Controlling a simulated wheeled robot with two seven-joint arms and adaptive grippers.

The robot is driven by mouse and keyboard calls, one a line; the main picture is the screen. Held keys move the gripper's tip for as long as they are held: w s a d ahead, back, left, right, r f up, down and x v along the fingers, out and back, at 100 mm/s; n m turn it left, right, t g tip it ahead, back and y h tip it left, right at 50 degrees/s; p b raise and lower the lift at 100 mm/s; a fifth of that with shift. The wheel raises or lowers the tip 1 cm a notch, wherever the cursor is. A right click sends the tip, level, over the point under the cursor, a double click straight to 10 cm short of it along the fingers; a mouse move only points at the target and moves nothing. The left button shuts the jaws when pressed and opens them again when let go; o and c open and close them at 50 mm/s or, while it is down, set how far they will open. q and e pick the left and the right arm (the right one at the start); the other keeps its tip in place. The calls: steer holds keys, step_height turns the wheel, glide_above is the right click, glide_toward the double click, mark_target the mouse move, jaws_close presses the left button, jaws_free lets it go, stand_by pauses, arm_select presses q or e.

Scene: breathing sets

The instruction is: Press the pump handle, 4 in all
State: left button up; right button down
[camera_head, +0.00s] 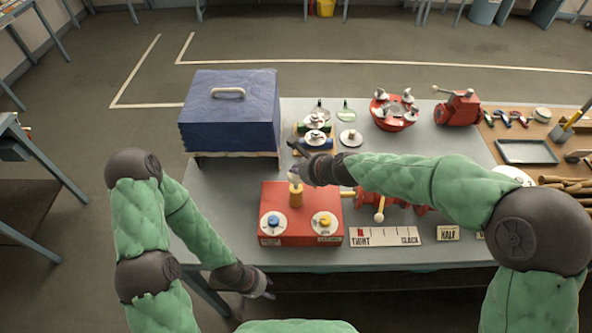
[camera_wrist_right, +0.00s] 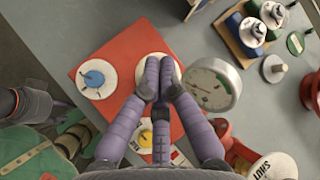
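The red pump box (camera_head: 275,240) sits at the table's front edge with a blue-centred dial (camera_head: 273,222) and a yellow-centred dial (camera_head: 324,222) on top. A brass post (camera_head: 296,197) with a pale top rises at its back. My right gripper (camera_head: 294,150) is over this post. In the right wrist view, its fingers (camera_wrist_right: 159,75) are drawn together over the round white pump handle (camera_wrist_right: 142,71) and partly hide it; I cannot tell whether they touch it. My left gripper (camera_head: 268,287) hangs low in front of the table, its fingers too small to read.
A blue case (camera_head: 230,110) with a handle stands at the back left. A round gauge (camera_wrist_right: 210,86) is close right of my right fingers in the wrist view. Red valves (camera_head: 393,112) and a red crank device (camera_head: 458,107) stand behind. A TIGHT/SLACK scale card (camera_head: 386,236) lies right of the box.

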mark_target(297, 176)
arm_select(q)
steer(key=shift+f+b, duration=1.05)
arm_select(e)
steer(key=shift+s+f, duration=0.1)
steer(key=shift+f, duration=1.2)
arm_select(q)
steer(key=shift+r, duration=0.1)
arm_select(e)
steer(key=shift+r, duration=0.15)
arm_select(q)
steer(key=shift+r+p, duration=2.4)
steer(key=shift+p, duration=0.1)
arm_select(e)
steer(key=shift+r, duration=2.5)
arm_select(q)
step_height(297, 176, up, 5)
steer(key=p, duration=0.5)
arm_select(e)
step_height(297, 176, up, 5)
steer(key=shift+r, duration=0.1)
arm_select(q)
jaws_close()
